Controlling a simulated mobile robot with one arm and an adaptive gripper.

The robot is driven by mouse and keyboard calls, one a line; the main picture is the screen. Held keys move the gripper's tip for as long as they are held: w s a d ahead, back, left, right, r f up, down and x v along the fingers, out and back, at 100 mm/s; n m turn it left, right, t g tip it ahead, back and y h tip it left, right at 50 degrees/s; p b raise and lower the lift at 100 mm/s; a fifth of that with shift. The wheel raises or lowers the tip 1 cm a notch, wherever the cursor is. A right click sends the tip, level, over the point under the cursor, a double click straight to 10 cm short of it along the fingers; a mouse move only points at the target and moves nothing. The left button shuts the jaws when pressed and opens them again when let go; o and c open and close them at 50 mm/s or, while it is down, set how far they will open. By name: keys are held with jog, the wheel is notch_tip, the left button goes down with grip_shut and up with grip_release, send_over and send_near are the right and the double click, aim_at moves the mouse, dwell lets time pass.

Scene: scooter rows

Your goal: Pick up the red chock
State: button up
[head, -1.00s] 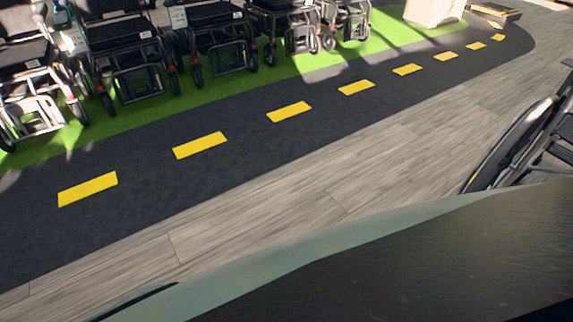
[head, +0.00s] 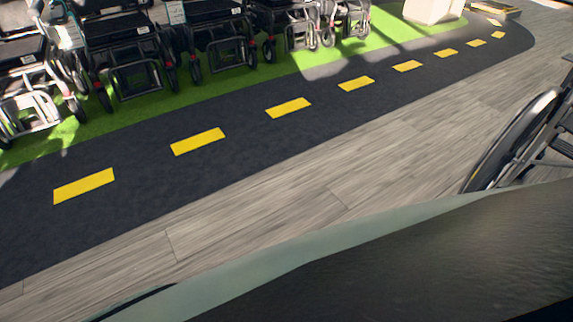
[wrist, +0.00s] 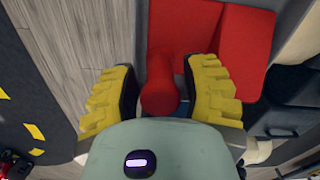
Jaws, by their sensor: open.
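In the wrist view, a red piece with a rounded near end (wrist: 158,92), which looks like the red chock, lies between the yellow fingers of my gripper (wrist: 160,72). The fingers are open, one on each side of it. The left finger is close to its left side and a gap shows on the right; I cannot tell whether either touches. Its far part meets other red surfaces, so its full outline is unclear. The chock does not show in the head view.
A larger red panel (wrist: 243,45) and dark and pale parts stand right of the gripper. Plank floor (wrist: 85,35) is clear at left. In the head view, several wheelchairs (head: 215,45) stand on green floor, and another wheel (head: 510,140) stands at right. The dark lane (head: 235,130) is empty.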

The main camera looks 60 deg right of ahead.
grip_shut()
jog(key=shift+r, duration=0.1)
dwell(0.5)
